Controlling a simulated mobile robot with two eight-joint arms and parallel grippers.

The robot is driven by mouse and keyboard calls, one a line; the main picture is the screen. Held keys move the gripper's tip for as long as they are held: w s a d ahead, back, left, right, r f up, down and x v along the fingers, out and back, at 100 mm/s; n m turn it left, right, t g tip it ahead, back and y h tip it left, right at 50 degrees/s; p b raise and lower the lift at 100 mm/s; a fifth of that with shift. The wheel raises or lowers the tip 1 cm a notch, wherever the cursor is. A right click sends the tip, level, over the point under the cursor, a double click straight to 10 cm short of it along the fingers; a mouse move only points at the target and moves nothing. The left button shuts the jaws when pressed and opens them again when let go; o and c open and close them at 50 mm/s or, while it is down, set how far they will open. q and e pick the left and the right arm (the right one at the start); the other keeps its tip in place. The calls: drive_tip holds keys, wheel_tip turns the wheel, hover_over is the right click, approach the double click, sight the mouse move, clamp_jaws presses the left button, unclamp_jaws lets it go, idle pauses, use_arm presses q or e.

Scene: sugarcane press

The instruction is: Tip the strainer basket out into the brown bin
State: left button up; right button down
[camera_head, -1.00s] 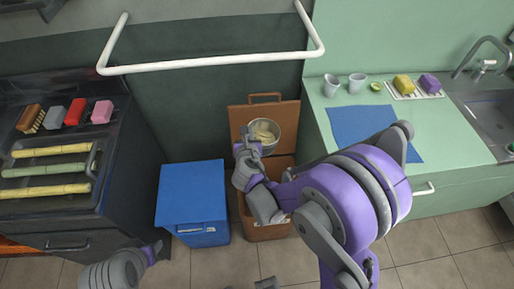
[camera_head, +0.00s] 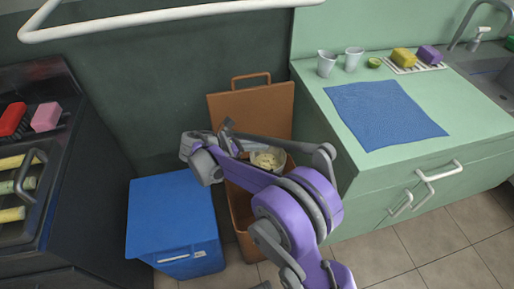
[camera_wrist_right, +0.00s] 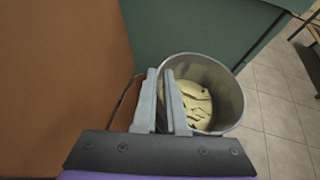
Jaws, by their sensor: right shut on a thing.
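The strainer basket (camera_head: 268,160) is a grey metal pot with pale yellow pulp inside. It shows partly behind my right arm in the head view, in front of the raised lid and over the brown bin (camera_head: 238,215). In the right wrist view the basket (camera_wrist_right: 230,95) has its mouth toward the camera, with pulp lying inside. My right gripper (camera_wrist_right: 162,88) is shut on the basket's near rim; it also shows in the head view (camera_head: 232,140). The bin's brown lid (camera_head: 250,108) stands open against the wall. My arm hides much of the bin's opening. My left gripper is out of view.
A blue closed bin (camera_head: 172,215) stands just left of the brown bin. The green counter (camera_head: 460,125) on the right holds cups, a blue cloth (camera_head: 385,113) and sponges. A dark unit (camera_head: 85,190) with cane pieces stands at left. A white rail (camera_head: 180,14) crosses the top.

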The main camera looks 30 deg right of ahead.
sight(284, 156)
drive_tip(key=s+d+m+t+y+p, duration=0.1)
drive_tip(key=s+m+t, duration=0.1)
drive_tip(key=s+d+r+m+t+y+p, duration=0.1)
drive_tip(key=s+m+t+y+p, duration=0.1)
drive_tip(key=t, duration=0.1)
drive_tip(key=s+d+m+t+y+p, duration=0.1)
drive_tip(key=s+m+t+p, duration=0.1)
drive_tip(key=shift+s+d+r+m+t, duration=0.1)
drive_tip(key=shift+s+r+m+t, duration=0.2)
drive_tip(key=shift+r+m+t, duration=0.1)
drive_tip(key=s+f+m+t+b, duration=0.1)
drive_tip(key=t, duration=0.1)
drive_tip(key=s+d+f+m+t+y+b, duration=0.1)
drive_tip(key=m+b, duration=0.1)
drive_tip(key=shift+f+t+y, duration=0.15)
drive_tip(key=shift+t+y, duration=0.15)
drive_tip(key=shift+t, duration=0.1)
drive_tip(key=shift+s+d+f+m+t+b, duration=0.2)
drive_tip(key=shift+s+m+t+b, duration=0.1)
drive_tip(key=shift+m+t+b, duration=0.45)
drive_tip(key=shift+a, duration=0.15)
